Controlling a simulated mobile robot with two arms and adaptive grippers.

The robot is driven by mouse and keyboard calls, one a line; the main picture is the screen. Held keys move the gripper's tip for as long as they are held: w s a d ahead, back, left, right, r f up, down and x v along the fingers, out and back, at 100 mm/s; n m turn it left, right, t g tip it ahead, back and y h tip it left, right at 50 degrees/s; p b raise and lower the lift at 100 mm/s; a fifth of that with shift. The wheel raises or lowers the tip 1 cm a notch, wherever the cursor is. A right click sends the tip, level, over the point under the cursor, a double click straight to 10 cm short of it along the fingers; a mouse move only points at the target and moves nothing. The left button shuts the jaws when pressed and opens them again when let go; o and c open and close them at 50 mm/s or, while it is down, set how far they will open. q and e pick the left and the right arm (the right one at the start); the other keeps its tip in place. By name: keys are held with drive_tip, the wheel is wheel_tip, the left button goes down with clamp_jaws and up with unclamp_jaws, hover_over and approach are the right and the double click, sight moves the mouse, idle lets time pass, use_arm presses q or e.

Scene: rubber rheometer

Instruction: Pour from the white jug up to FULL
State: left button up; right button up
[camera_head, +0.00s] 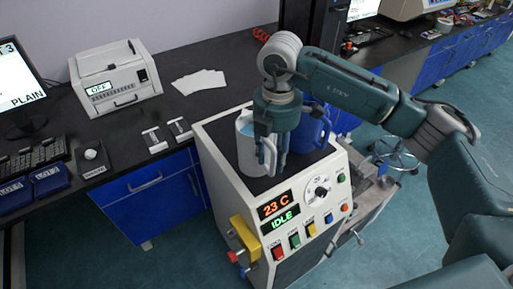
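The white jug (246,155) stands upright on the dark top of the rheometer (225,148), near its left side. Bluish liquid shows through its open mouth. A blue jug (312,130) stands to its right, partly hidden behind my arm. My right gripper (272,158) points down at the white jug's handle (266,160), with fingers beside it. The fingers overlap the handle, so I cannot tell whether they are closed on it. My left gripper is out of view. I see no FULL mark from here.
The rheometer's front panel (306,200) reads 23 C and IDLE, with a dial and coloured buttons. A yellow part (244,238) sticks out at its left. A black bench at left holds a white box (115,80) marked OFF, paper sheets (200,82) and a keyboard (32,156).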

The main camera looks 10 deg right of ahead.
sight(272, 172)
wheel_tip(272, 172, down, 2)
drive_tip(key=shift+f+p, duration=0.15)
drive_tip(key=shift+p, duration=0.25)
drive_tip(key=shift+f, duration=0.5)
drive_tip(key=shift+c, duration=0.3)
clamp_jaws()
drive_tip(key=shift+w+a+r, duration=0.1)
drive_tip(key=shift+w+r, duration=0.05)
drive_tip(key=shift+r, duration=0.1)
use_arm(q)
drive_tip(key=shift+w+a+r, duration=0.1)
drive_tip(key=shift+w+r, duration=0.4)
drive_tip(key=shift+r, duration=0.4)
use_arm(e)
drive_tip(key=shift+w, duration=0.1)
